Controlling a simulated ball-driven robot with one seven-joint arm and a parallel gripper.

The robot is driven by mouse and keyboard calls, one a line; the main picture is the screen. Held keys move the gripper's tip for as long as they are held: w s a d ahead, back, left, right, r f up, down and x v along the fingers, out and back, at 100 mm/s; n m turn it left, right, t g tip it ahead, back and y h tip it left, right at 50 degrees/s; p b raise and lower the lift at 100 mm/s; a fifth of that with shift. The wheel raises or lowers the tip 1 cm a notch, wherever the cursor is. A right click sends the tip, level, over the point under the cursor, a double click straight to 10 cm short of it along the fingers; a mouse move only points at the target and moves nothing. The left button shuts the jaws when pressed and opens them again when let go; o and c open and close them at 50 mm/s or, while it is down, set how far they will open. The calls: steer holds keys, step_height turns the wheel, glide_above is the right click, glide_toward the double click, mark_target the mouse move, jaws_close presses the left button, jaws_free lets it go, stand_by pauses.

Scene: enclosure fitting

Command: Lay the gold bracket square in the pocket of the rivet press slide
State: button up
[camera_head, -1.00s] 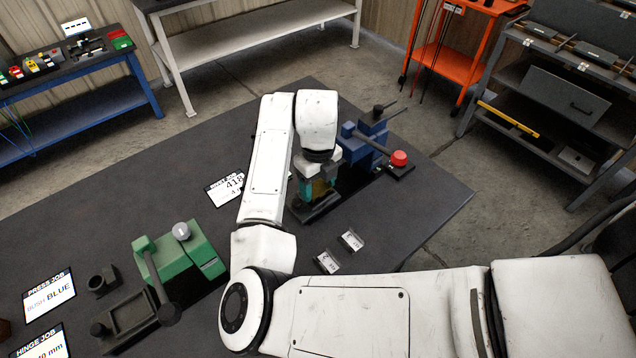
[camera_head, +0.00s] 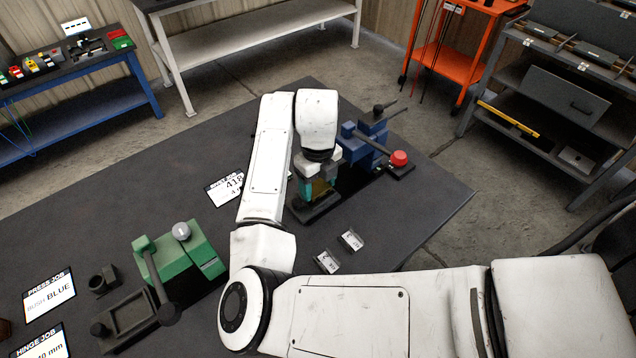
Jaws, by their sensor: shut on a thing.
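My gripper (camera_head: 318,178) points down at the near side of the blue press (camera_head: 366,145), over a dark slide (camera_head: 318,209). It is shut on the gold bracket (camera_head: 319,188), which shows as a small yellow-brown patch between teal fingers. The bracket is at or just above the slide. The gripper and arm hide most of it and the pocket, so I cannot tell whether it lies square or touches the bottom.
A red button (camera_head: 399,158) stands right of the press. A green press (camera_head: 180,262) with a dark tray (camera_head: 130,318) stands at the left. White job cards (camera_head: 48,300) lie at the left edge.

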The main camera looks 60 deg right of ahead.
mark_target(319, 187)
steer(key=o, duration=1.3)
step_height(319, 187, up, 11)
steer(key=shift+d+f+b, duration=0.1)
steer(key=shift+b, duration=0.65)
